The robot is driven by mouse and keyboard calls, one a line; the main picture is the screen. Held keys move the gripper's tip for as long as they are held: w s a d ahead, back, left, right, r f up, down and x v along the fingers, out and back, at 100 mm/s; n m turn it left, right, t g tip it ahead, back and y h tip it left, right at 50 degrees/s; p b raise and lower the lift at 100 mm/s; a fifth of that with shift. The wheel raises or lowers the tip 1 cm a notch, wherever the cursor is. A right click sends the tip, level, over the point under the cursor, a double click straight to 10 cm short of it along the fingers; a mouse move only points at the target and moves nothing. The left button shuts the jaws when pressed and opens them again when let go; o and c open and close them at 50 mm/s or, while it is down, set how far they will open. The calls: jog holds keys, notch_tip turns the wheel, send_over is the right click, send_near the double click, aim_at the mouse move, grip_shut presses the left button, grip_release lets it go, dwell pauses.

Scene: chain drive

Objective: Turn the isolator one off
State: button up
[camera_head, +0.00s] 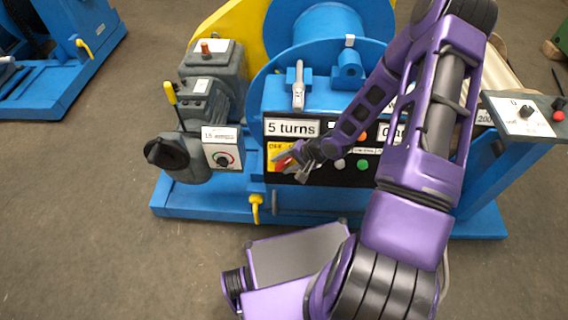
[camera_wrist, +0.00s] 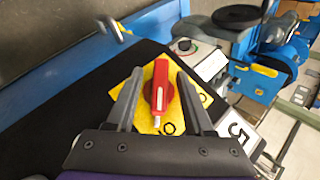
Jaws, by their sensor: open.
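The isolator is a red rotary handle (camera_wrist: 158,88) on a yellow plate (camera_wrist: 118,88), set on a black panel. In the wrist view the red handle lies between the two open fingers of my gripper (camera_wrist: 157,95), with a gap on each side. Its pale-marked end points toward the gripper's base. In the head view my gripper (camera_head: 297,165) is at the left end of the panel, in front of the yellow plate (camera_head: 272,147), and partly hides the red handle (camera_head: 283,161). Whether the fingertips touch the plate is unclear.
A "5 turns" label (camera_head: 291,128) sits just above the isolator. Green and white buttons (camera_head: 363,164) are to its right on the panel.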

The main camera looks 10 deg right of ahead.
grip_shut()
